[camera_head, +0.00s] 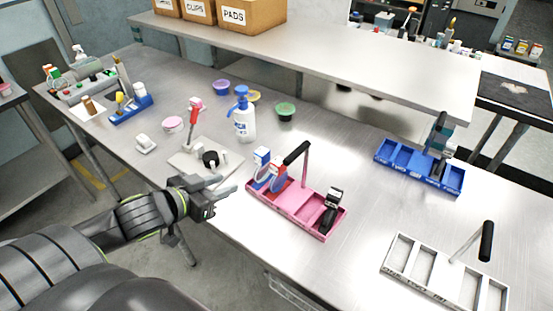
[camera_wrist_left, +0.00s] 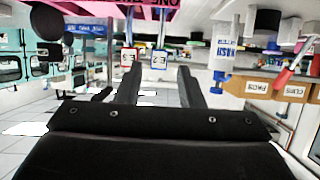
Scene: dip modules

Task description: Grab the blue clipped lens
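The pink tray (camera_head: 293,203) holds two upright lens pieces at its left end. One has a white tag edged in blue (camera_head: 262,154); a red-tagged piece (camera_head: 279,174) stands just beside it. In the wrist view, which looks upside down, a blue-edged tag marked E2 (camera_wrist_left: 159,60) and a red-edged tag marked E3 (camera_wrist_left: 130,57) show between and near my fingers. I cannot tell clearly which lens belongs to which tag. My left gripper (camera_head: 228,188) is open and empty, left of the tray, fingers pointing toward it. My right gripper is not in view.
The pink tray has a black-topped handle (camera_head: 297,152) and a dark item (camera_head: 332,211) at its right end. A white-and-blue pump bottle (camera_head: 243,118) stands behind. A pale board (camera_head: 196,160) with small parts lies left. A blue tray (camera_head: 407,163) and grey tray (camera_head: 419,266) are right.

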